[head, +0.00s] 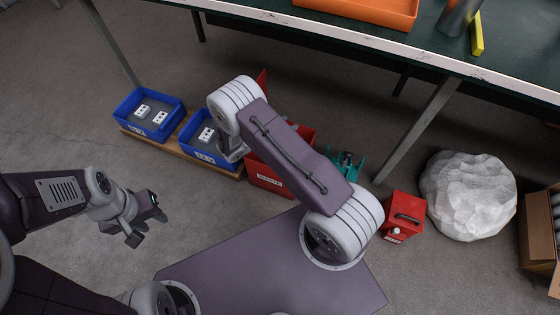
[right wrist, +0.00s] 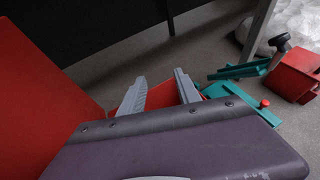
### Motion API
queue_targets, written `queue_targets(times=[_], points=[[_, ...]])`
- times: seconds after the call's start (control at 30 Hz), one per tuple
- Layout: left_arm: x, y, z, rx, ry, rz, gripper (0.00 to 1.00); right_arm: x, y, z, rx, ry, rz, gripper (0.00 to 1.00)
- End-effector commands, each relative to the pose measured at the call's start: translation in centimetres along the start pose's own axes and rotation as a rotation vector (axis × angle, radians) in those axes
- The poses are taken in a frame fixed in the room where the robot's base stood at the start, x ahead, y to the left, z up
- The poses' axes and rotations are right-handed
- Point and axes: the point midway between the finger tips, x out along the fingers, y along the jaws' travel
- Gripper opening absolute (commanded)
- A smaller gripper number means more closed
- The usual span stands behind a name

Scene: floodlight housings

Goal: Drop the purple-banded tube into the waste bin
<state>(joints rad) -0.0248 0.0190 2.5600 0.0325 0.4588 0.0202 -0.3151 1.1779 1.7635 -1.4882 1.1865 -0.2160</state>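The red waste bin (head: 262,176) stands on the floor in the middle of the head view, with a white label on its front. My right forearm covers much of it. Its red walls also show in the right wrist view (right wrist: 40,100). My right gripper (right wrist: 158,88) is over the bin, its two grey fingers apart with only red surface visible between them. In the head view its fingers are hidden. I see no purple-banded tube in either view. My left gripper (head: 143,218) hangs above bare floor at the left; its finger opening is unclear.
Two blue bins (head: 176,112) with white pieces sit on a wooden board left of the waste bin. A teal object (head: 348,163), a red canister (head: 403,217) and a pale rock-like lump (head: 468,195) lie right. A green-topped table (head: 520,62) stands behind.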

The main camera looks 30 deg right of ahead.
Motion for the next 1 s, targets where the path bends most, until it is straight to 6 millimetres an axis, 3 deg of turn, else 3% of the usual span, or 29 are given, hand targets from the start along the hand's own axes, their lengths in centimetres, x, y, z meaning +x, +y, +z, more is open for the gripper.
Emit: queue_targets(times=[0.23, 0.4, 0.6, 1.0], points=[[-0.8, 0.0, -0.1, 0.0, 0.0, 0.0, 0.36, -0.9, 0.1, 0.3, -0.002, 0.0, 0.003, 0.4], [-3.3, 0.1, -0.3, 0.0, 0.0, 0.0, 0.36, -4.8, 0.1, 0.7, -0.003, -0.001, 0.005, 0.4], [-4.8, 0.1, -0.5, 0.0, 0.0, 0.0, 0.36, -8.3, 0.1, 0.3, -0.002, -0.001, 0.003, 0.4], [-4.9, 0.1, -0.5, 0.0, 0.0, 0.0, 0.36, -9.1, 0.0, 0.0, 0.0, 0.0, 0.0, 0.4]])
